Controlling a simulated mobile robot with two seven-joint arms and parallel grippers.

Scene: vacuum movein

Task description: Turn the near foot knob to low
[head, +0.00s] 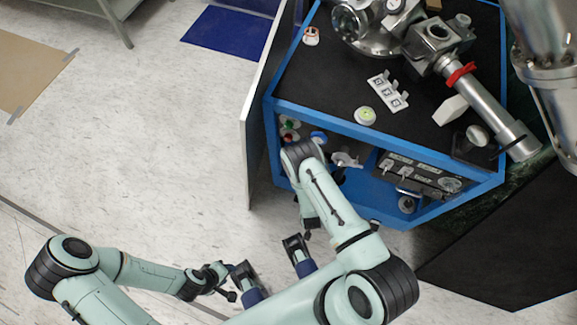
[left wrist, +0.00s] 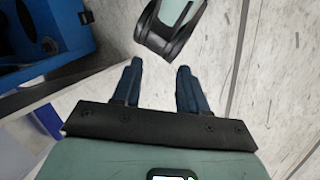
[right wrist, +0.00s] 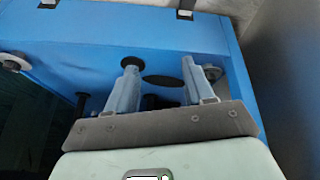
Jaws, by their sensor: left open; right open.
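I cannot tell for sure which part is the near foot knob. In the right wrist view, a small round grey knob (right wrist: 213,72) sits on the blue cart wall (right wrist: 90,38), partly behind the right finger. A black disc (right wrist: 133,63) and a dark oval (right wrist: 163,82) lie near my fingertips. My right gripper (right wrist: 160,66) is open and empty, facing this blue surface; whether it touches cannot be told. In the head view my own right arm mostly hides it. My left gripper (left wrist: 160,66) is open and empty, out over the floor, left of the cart.
The blue-edged cart (head: 330,122) carries metal vacuum parts (head: 375,28), a pale round knob (head: 365,116) and a white plate (head: 388,90). Its open lower bay holds a control panel (head: 420,175). A thin upright panel (head: 250,130) borders its left side.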

